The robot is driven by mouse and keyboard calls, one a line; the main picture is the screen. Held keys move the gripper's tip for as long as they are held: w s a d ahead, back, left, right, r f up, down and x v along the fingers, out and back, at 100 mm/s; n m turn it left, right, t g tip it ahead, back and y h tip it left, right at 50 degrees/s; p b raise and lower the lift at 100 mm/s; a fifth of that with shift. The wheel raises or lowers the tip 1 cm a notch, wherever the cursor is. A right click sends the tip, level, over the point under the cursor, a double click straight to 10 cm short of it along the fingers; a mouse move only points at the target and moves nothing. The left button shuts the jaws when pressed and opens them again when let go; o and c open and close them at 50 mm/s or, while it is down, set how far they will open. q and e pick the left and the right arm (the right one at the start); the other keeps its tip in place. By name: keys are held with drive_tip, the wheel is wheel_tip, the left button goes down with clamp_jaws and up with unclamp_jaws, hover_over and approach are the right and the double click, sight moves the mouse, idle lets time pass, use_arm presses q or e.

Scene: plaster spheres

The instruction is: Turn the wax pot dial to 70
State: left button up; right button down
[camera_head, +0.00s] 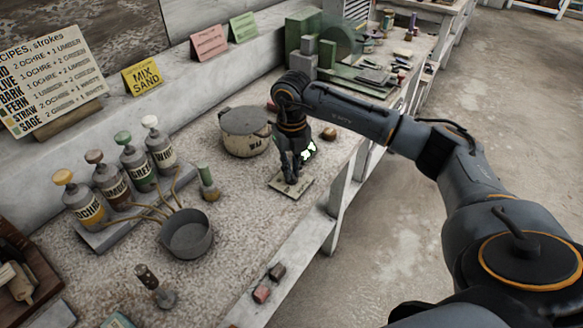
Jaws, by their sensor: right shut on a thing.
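The wax pot (244,136), a cream and dark round pot with lettering on its side, stands on the speckled bench top. A small pale plate (303,187) lies on the bench in front of it and to the right. My right gripper (291,177) points down over this plate, its fingers shut at the plate's middle, where the dial appears to be. The fingers hide the dial, so its setting cannot be read. My left gripper is not in view.
A grey pan (187,234) and a green-topped piece (207,184) stand to the left. Several pump bottles (134,161) stand behind the pan. A green machine (340,45) stands farther back.

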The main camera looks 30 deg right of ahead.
drive_tip(key=shift+w+r+m, duration=0.1)
drive_tip(key=shift+m, duration=0.3)
drive_tip(key=c, duration=1.4)
unclamp_jaws()
wheel_tip(320, 180, up, 12)
